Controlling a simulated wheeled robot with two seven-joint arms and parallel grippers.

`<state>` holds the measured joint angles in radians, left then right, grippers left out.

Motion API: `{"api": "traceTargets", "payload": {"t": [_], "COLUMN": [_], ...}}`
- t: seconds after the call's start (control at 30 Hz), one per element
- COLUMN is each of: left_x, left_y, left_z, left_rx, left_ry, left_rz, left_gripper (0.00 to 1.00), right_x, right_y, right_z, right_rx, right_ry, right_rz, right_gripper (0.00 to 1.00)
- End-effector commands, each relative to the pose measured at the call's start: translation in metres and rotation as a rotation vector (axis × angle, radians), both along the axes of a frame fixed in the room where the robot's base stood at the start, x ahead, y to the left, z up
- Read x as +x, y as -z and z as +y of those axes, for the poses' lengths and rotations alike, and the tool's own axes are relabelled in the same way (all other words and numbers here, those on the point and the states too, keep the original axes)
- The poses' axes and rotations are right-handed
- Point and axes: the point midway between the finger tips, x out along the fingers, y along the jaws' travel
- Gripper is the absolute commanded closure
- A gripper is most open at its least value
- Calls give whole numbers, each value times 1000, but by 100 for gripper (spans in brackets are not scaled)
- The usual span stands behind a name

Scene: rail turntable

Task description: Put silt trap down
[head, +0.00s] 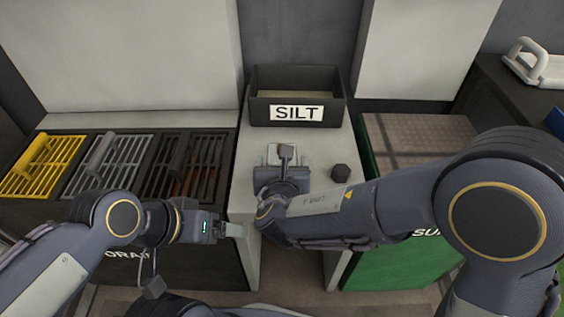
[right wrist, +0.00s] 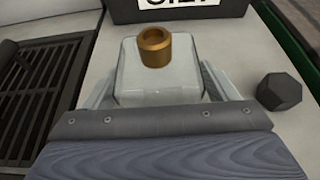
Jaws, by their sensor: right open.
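A pale box-shaped piece with a brass ring on top, which looks like the silt trap (right wrist: 133,85), sits on the light grey counter (head: 315,147) in front of the bin marked SILT (head: 296,113). In the right wrist view it stands between the fingers of my right gripper (right wrist: 157,88), which are open to either side of it. Whether a finger touches it is not clear. In the head view my right wrist hides most of it. My left gripper (head: 236,232) is low, at the left front edge of the counter, with no object visible in it; its finger gap does not show.
A black hexagonal knob (head: 340,171) stands on the counter to the right; it also shows in the right wrist view (right wrist: 280,91). Yellow (head: 42,165), grey and dark grates lie at left. A green-edged unit (head: 420,135) is at right.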

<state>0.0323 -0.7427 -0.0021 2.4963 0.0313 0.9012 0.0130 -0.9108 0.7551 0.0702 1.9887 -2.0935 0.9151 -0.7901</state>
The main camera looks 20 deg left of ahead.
Motion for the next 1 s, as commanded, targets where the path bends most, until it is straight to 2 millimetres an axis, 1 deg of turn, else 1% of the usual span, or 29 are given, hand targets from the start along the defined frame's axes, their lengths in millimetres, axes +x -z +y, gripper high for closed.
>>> {"api": "traceTargets", "payload": {"t": [0.07, 0.17, 0.5, 0.6, 0.7, 0.8, 1.0], "left_x": [0, 0, 0, 0, 0, 0, 0], "left_y": [-5, -7, -24, -27, -29, -30, -30], "left_z": [0, 0, 0, 0, 0, 0, 0], "left_rx": [0, 0, 0, 0, 0, 0, 0], "left_ry": [0, 0, 0, 0, 0, 0, 0], "left_rz": [0, 0, 0, 0, 0, 0, 0], "left_gripper": [17, 17, 17, 17, 17, 17, 17], "right_x": [0, -11, -75, -90, -100, -105, -107], "right_y": [-5, -9, -37, -43, -46, -48, -48], "right_z": [0, -2, -20, -25, -28, -30, -31], "right_rx": [0, 1, 1, 2, 1, 1, 0], "right_ry": [0, -3, -4, -4, -2, -1, 0], "right_rz": [0, -1, -2, -2, 0, -1, 0], "right_gripper": [20, 20, 20, 20, 20, 20, 20]}}
